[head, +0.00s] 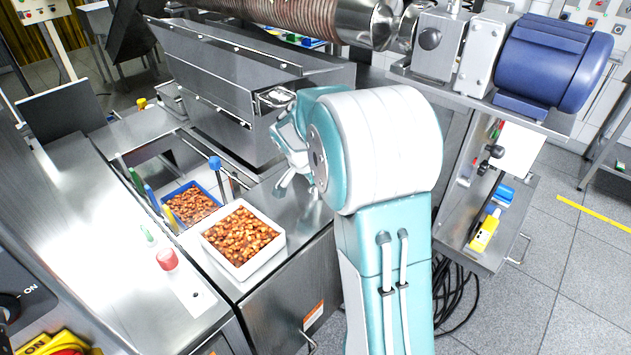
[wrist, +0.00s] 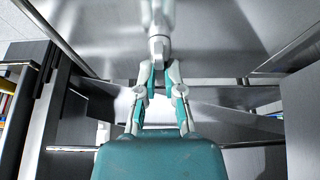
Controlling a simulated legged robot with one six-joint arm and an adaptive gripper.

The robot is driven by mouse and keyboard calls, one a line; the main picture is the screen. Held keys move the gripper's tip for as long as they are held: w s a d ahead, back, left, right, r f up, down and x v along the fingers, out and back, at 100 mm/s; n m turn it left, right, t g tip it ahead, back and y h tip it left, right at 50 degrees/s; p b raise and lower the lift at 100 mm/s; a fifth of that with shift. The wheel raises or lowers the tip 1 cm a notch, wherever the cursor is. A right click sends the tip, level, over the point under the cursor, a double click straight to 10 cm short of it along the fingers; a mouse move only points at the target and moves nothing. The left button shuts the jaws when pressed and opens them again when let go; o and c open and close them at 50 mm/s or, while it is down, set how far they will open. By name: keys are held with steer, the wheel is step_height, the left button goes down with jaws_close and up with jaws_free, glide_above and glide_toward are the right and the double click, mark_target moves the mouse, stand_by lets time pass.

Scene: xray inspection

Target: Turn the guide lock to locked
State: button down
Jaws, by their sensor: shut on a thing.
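In the wrist view my gripper (wrist: 159,75) has its two teal and pale fingers closed around a small pale metal knob (wrist: 159,47), which looks like the guide lock. The knob sits between the fingertips in front of a shiny steel surface. Its turned position and any lock marking cannot be read. The knob cannot be made out there.
A white tray of brown pieces (head: 282,237) stands on the bench left of my arm, with a blue tray of similar pieces (head: 193,187) behind it. A red button (head: 167,259) is further left.

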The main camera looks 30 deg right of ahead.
steer(key=shift+a+f+m, duration=0.1)
steer(key=shift+m, duration=0.3)
steer(key=c, duration=0.8)
jaws_free()
steer(key=shift+o, duration=0.2)
steer(key=v, duration=1.2)
steer(key=shift+w+a, duration=0.15)
steer(key=shift+w, duration=0.1)
